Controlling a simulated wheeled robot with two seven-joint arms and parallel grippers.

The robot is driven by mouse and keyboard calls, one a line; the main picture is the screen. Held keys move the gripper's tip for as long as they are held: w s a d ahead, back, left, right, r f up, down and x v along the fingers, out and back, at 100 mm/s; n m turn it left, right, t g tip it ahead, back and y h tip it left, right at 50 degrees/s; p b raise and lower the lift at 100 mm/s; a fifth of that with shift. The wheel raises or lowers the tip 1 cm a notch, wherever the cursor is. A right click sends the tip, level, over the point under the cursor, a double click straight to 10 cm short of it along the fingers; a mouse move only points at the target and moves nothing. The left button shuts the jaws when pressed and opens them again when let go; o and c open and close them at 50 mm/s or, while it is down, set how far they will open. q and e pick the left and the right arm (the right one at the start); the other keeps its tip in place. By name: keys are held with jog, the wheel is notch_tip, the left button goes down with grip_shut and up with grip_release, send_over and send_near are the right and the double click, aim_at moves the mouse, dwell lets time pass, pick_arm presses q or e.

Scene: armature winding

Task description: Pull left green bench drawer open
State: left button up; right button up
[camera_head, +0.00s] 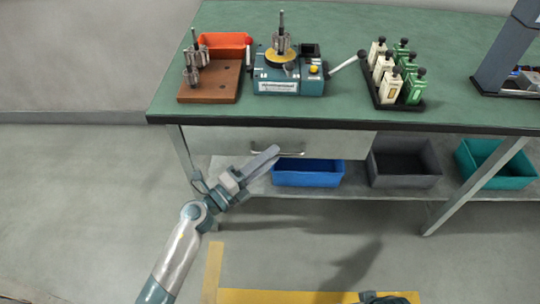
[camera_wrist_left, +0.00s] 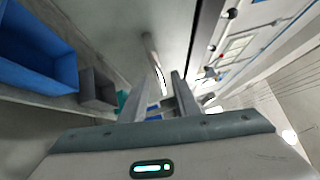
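The bench drawer (camera_head: 225,141) is a pale grey front under the left part of the green bench top (camera_head: 350,20). It looks shut. Its metal bar handle (camera_head: 298,152) is at the middle of the front, partly hidden by my gripper.
Below the drawer, a blue bin (camera_head: 308,173), a grey bin (camera_head: 405,162) and a teal bin (camera_head: 485,160) stand on the lower shelf (camera_head: 262,186). The bench top holds a winding device (camera_head: 288,75), a brown peg board (camera_head: 211,82) and a bottle rack (camera_head: 402,104). Floor at left is clear.

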pick_arm(q)
jog(key=shift+w+d, duration=0.15)
jog(key=shift+d, duration=0.05)
jog(key=shift+c, duration=0.3)
grip_shut()
